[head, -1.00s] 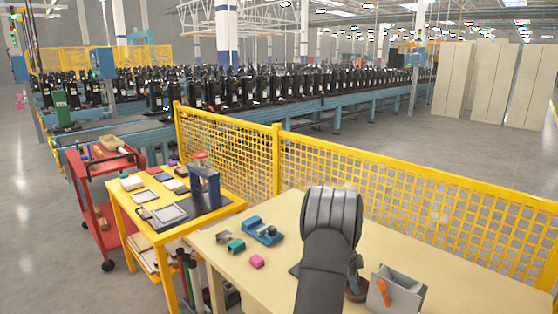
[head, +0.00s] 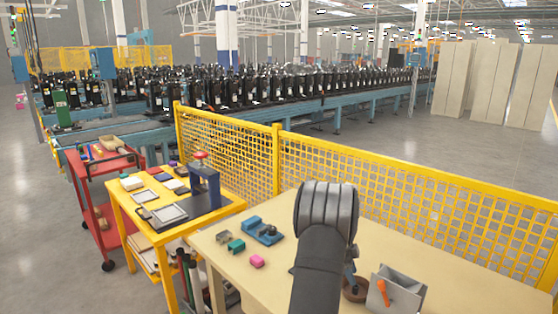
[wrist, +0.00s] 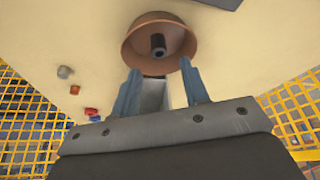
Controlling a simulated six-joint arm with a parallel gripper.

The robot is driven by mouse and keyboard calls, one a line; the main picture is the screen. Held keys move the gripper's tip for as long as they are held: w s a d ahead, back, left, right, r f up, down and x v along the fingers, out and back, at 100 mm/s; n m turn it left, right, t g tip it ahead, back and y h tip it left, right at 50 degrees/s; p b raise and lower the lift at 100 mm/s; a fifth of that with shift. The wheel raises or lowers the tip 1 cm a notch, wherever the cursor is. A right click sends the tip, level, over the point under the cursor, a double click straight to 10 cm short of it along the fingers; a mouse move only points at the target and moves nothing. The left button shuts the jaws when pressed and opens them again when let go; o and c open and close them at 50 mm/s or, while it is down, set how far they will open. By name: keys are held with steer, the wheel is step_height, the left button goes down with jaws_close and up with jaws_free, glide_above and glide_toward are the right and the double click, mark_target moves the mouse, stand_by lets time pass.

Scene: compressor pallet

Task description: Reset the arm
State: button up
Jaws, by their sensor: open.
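My gripper (wrist: 160,88) is open in the wrist view, with its two blue-grey fingers apart and nothing held between them. In the head view my dark arm hides most of it, and only a small part of the gripper shows near the brown bowl (head: 355,291). In the wrist view the bowl (wrist: 132,38) lies beyond the fingertips, with a black cylinder (wrist: 158,42) inside it. A gap between fingers and bowl is hard to judge.
A grey box (head: 405,290) with an orange part (head: 384,292) stands right of the bowl. Blue (head: 263,231), green (head: 236,245) and pink (head: 257,261) pieces lie on the table (head: 470,300) at left. A yellow fence (head: 400,180) runs behind.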

steer(key=x, duration=0.4)
steer(key=shift+d+f, duration=0.1)
steer(key=shift+f, duration=0.2)
steer(key=a+r+n+t+y, duration=0.2)
steer(key=r+n, duration=0.4)
steer(key=n, duration=0.5)
steer(key=s+a+r+n+t+y, duration=0.1)
steer(key=a+r+n+t+y, duration=0.1)
steer(key=r+n, duration=0.4)
steer(key=shift+a+n+t+y, duration=0.4)
steer(key=shift+n+t, duration=0.5)
steer(key=shift+n, duration=1.6)
steer(key=shift+s+r, duration=0.1)
steer(key=shift+s, duration=0.1)
